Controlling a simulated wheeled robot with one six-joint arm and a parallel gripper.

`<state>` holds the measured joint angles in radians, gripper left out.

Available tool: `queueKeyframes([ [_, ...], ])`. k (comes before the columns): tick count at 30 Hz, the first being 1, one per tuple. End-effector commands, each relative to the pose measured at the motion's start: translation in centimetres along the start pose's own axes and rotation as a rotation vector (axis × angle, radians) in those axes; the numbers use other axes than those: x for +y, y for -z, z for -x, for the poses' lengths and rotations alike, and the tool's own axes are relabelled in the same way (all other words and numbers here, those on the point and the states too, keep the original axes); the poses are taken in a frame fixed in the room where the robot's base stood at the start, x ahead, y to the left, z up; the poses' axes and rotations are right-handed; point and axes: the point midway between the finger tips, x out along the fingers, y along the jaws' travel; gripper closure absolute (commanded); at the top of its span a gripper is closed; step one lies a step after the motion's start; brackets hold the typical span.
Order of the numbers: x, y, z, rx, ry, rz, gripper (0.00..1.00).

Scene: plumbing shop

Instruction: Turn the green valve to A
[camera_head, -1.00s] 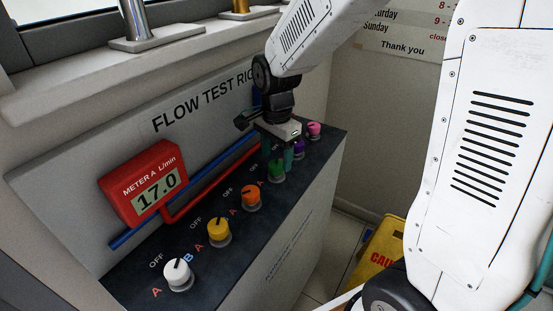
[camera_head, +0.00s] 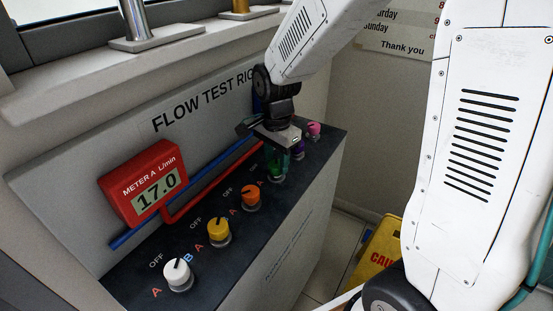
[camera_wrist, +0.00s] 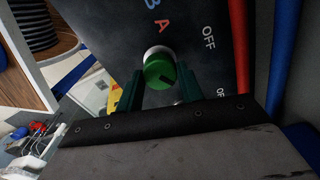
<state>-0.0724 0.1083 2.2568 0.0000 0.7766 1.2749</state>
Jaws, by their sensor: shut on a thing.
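The green valve (camera_head: 275,172) is a round knob on the dark sloping panel, partly hidden under my gripper (camera_head: 279,164) in the head view. In the wrist view the green valve (camera_wrist: 159,72) sits between the two dark green fingers of my gripper (camera_wrist: 158,88), which is shut on it. A dark line marks its face; I cannot tell which label it points to. The labels A (camera_wrist: 163,25), B (camera_wrist: 151,3) and OFF (camera_wrist: 208,37) show beyond it on the panel.
Orange (camera_head: 251,196), yellow (camera_head: 218,232) and white (camera_head: 178,274) valves stand nearer; purple (camera_head: 299,150) and pink (camera_head: 313,130) ones stand farther along. The red meter (camera_head: 148,187) reads 17.0. A yellow caution sign (camera_head: 378,252) stands right of the rig.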

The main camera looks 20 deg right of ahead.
Motion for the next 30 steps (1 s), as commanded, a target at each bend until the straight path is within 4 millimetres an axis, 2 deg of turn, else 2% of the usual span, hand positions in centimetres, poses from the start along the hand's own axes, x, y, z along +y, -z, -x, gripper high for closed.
queueKeyframes([
  [8, -0.01, 0.0, 0.04, 0.0, 0.0, 0.169, 0.85],
  [30, 0.0, 0.01, 0.05, 0.0, 0.0, 0.867, 0.85],
])
